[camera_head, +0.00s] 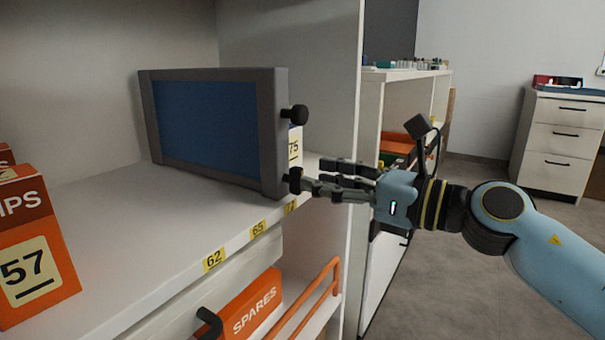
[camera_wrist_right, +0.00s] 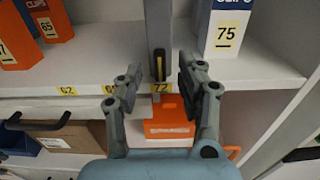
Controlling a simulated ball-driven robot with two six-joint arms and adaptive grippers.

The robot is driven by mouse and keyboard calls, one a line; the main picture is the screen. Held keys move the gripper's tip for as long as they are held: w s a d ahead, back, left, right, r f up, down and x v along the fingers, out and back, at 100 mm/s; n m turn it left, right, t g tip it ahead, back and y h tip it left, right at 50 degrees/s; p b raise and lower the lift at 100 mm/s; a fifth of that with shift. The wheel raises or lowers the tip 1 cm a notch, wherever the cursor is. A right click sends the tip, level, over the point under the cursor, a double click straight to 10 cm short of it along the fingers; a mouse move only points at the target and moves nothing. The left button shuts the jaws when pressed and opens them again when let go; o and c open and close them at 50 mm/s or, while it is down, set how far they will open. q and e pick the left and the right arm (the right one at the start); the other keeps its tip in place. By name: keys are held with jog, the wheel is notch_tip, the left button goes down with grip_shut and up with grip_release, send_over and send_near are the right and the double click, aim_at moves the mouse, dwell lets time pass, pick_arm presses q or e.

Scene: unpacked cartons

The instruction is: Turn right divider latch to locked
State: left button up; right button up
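The divider (camera_head: 208,125) is an upright panel with a grey frame and a blue face, standing on the white shelf. Its front edge carries a black upper knob (camera_head: 297,114) and a small dark lower fitting (camera_head: 293,180), partly hidden by my fingers. In the right wrist view the divider's front edge (camera_wrist_right: 158,22) shows a dark upright latch piece (camera_wrist_right: 159,66) with a yellowish strip. My right gripper (camera_head: 305,180) is in front of the lower fitting. Its fingers are apart on either side of the latch piece (camera_wrist_right: 160,70), with gaps visible. My left gripper is out of view.
A carton marked 75 (camera_wrist_right: 226,30) stands right of the divider; a carton marked 57 (camera_head: 32,250) stands left. Below the shelf edge are an orange SPARES bin (camera_head: 255,308), a black handle (camera_head: 208,324) and an orange rail (camera_head: 320,290). A white upright (camera_head: 340,130) borders the shelf.

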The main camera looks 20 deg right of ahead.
aim_at(302, 175)
jog(key=shift+x, duration=2.05)
grip_shut()
